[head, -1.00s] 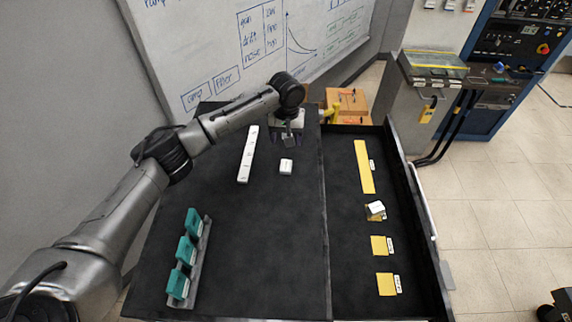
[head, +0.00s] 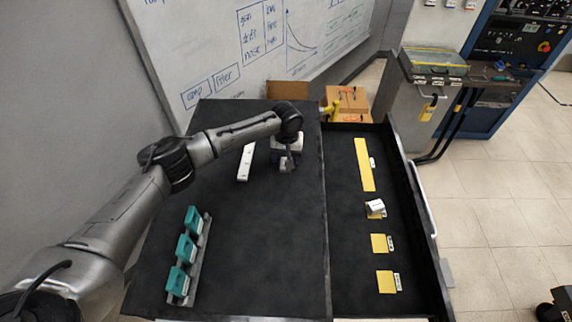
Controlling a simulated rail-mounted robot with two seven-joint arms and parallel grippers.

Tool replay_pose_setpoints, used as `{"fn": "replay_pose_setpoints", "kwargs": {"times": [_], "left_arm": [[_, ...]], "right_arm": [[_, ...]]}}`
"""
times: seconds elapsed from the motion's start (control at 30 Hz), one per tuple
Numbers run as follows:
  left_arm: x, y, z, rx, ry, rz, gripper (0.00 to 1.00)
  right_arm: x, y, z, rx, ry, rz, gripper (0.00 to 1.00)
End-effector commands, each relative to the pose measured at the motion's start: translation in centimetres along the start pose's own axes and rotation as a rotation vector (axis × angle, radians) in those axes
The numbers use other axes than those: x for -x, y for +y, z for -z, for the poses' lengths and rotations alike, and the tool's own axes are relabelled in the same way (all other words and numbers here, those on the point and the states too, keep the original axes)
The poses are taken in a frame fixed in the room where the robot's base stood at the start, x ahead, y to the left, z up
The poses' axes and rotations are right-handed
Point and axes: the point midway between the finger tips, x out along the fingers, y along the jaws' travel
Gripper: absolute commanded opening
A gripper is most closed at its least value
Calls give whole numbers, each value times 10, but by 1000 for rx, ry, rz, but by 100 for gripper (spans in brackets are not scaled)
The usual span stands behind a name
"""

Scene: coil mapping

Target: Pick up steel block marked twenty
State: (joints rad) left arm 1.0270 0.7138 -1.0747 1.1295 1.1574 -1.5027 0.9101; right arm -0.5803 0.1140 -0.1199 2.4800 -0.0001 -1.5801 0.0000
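My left gripper (head: 288,162) points down at the back of the black table, at the small white-topped block (head: 284,168) standing there. The gripper covers most of this block, so I cannot tell whether the fingers are closed on it or only around it. A second white-topped block (head: 375,207) sits slightly tilted on a yellow square in the right-hand tray. The marking on either block is too small to read. My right gripper is not in view.
A white strip (head: 246,163) lies left of the gripper. Several teal blocks (head: 186,249) stand in a grey rack at front left. The tray (head: 358,290) has a yellow strip (head: 364,164) and yellow squares (head: 379,244). The table's middle is clear.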

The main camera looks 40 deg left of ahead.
Motion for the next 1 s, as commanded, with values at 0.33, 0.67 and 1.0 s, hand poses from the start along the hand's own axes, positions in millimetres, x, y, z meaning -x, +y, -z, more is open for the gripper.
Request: {"fn": "replay_pose_setpoints", "kwargs": {"times": [0.33,0.67,1.0], "left_arm": [[-1,0,0,0,0,0,58],[0,0,0,0,0,0,26],[0,0,0,1,1,0,13]], "right_arm": [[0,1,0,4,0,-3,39],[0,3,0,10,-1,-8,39],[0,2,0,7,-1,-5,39]]}}
